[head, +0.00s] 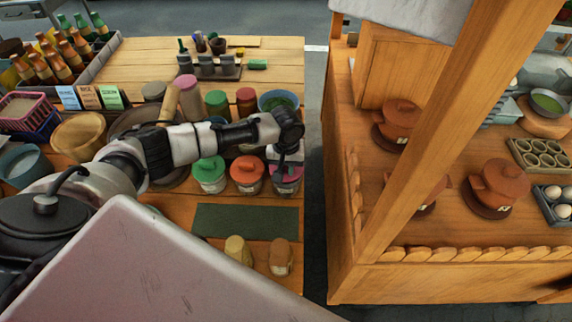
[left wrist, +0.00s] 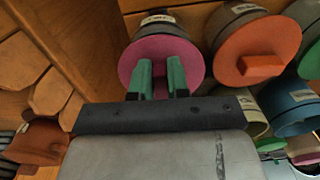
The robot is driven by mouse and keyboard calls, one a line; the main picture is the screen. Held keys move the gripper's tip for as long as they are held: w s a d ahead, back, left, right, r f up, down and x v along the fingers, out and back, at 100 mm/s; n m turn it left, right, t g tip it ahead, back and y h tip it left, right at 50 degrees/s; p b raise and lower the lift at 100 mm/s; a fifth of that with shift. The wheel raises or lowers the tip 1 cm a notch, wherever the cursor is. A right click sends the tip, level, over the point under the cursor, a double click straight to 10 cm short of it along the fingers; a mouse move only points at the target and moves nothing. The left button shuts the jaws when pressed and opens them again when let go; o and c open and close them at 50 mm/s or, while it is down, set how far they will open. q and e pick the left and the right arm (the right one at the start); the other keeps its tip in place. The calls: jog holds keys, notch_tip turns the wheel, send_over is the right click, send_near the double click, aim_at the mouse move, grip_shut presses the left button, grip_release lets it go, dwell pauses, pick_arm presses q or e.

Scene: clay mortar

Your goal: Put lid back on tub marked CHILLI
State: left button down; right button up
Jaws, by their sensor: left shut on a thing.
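My left gripper (head: 287,161) points down over the front right tub at the table's right edge. In the left wrist view its green fingers (left wrist: 162,78) are shut on the handle of a magenta lid (left wrist: 160,51); the fingers hide the handle. The lid sits over the mouth of a grey tub (left wrist: 158,22) with a pale label whose words I cannot read. In the head view the magenta lid (head: 291,172) is partly hidden by the gripper, with the tub (head: 283,188) below it. I cannot tell whether the lid is fully seated. My right gripper is not in view.
An orange-lidded tub (head: 247,170) and a green-lidded tub (head: 208,171) stand in a row to the left. A bowl (head: 279,97) of green stuff stands behind. A dark green mat (head: 245,222) lies in front. A gap separates this table from the counter with clay pots (head: 497,185).

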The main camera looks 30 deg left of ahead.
pick_arm(q)
jog(key=shift+p, duration=0.4)
dwell(0.5)
jog(key=shift+f+p, duration=0.15)
jog(key=shift+p, duration=0.15)
dwell(0.8)
jog(key=shift+p, duration=0.4)
dwell(0.4)
dwell(0.4)
jog(key=c, duration=0.5)
grip_release()
jog(key=shift+c, duration=0.2)
jog(key=shift+r+p, duration=3.55)
jog(key=shift+p, duration=0.45)
